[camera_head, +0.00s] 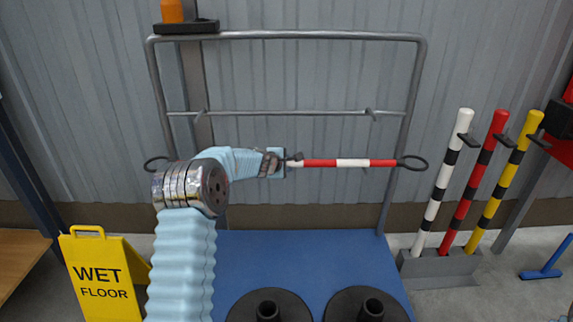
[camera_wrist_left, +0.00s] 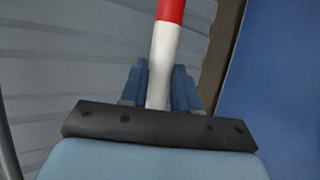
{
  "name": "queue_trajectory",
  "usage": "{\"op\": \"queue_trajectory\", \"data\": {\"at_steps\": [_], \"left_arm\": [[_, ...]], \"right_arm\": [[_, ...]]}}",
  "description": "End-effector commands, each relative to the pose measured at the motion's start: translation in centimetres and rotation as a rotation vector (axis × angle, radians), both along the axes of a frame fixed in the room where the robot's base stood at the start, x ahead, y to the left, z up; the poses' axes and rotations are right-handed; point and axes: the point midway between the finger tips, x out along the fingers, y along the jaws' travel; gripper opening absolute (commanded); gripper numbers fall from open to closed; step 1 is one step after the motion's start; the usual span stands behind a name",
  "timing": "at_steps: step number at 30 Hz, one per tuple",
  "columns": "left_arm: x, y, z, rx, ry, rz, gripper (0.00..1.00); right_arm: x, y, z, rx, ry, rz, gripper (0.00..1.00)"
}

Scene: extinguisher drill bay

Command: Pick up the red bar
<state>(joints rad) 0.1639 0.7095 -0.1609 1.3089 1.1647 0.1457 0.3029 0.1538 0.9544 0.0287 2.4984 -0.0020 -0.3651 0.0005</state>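The red bar (camera_head: 375,163) has red and white bands and a black loop at each end. It lies level in front of the metal rack, below the rack's hooks. My left gripper (camera_head: 284,161) is at about the middle of the bar, and my arm hides part of the bar's left half. In the left wrist view the bar (camera_wrist_left: 170,45) runs down between the two ridged blue fingers (camera_wrist_left: 160,88), with no clear gap on either side. The fingers look shut on it. A dark plate hides the near part of the grip. My right gripper is not in view.
The grey rack (camera_head: 300,35) stands against the corrugated wall. A blue mat (camera_head: 300,260) carries two black round bases (camera_head: 268,308) in front. A yellow wet floor sign (camera_head: 100,275) stands left. Striped posts (camera_head: 442,185) stand in a grey base at right.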

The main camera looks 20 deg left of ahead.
Motion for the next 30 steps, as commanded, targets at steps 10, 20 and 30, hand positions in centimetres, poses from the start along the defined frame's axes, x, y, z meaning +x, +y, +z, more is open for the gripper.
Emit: {"op": "queue_trajectory", "data": {"at_steps": [10,20,30], "left_arm": [[0.0,0.0,0.1,0.0,-0.001,0.0,0.0],[-0.3,-0.2,0.8,0.0,-0.002,0.0,0.0],[-0.3,-0.3,6.9,0.001,-0.004,-0.002,0.0]], "right_arm": [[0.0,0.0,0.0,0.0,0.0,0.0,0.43],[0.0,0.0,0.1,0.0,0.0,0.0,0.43],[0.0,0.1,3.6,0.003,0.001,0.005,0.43]]}}
